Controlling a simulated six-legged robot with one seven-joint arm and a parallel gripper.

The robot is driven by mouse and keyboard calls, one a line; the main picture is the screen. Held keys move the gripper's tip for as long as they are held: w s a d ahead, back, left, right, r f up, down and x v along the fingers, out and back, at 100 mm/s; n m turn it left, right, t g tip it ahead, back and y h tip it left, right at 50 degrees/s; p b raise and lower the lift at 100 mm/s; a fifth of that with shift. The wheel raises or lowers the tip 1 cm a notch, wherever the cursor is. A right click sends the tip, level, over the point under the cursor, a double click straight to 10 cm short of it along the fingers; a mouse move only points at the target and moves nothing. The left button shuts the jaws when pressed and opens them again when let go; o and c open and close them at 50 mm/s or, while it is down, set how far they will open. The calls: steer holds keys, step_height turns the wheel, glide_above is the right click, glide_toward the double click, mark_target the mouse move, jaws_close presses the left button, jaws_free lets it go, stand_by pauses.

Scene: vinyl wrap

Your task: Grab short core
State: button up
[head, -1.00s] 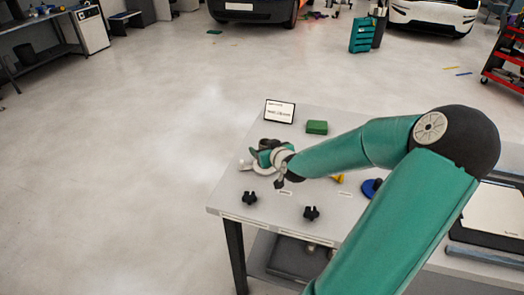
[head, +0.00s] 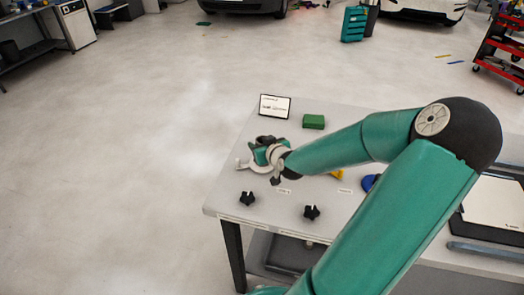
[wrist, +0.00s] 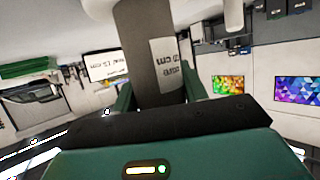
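The short core is a dark grey cylinder (wrist: 148,50) with a white label on its side ending in "cm"; it fills the space between my gripper's teal fingers in the wrist view. My gripper (head: 267,152) is low over the left part of the table in the head view, its fingers on either side of the core and seemingly touching it. In the head view only a dark bit of the core shows between the fingers. I cannot tell whether its bottom rests on the table.
A light table (head: 225,204) carries a framed sign (head: 275,106), a green block (head: 313,122), two black knobs (head: 247,198) and a pale curved piece (head: 243,163) beside my gripper. Yellow and blue items are partly behind my arm. Open floor lies left.

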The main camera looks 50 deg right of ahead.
steer(key=shift+w+f, duration=0.1)
steer(key=shift+c, duration=1.4)
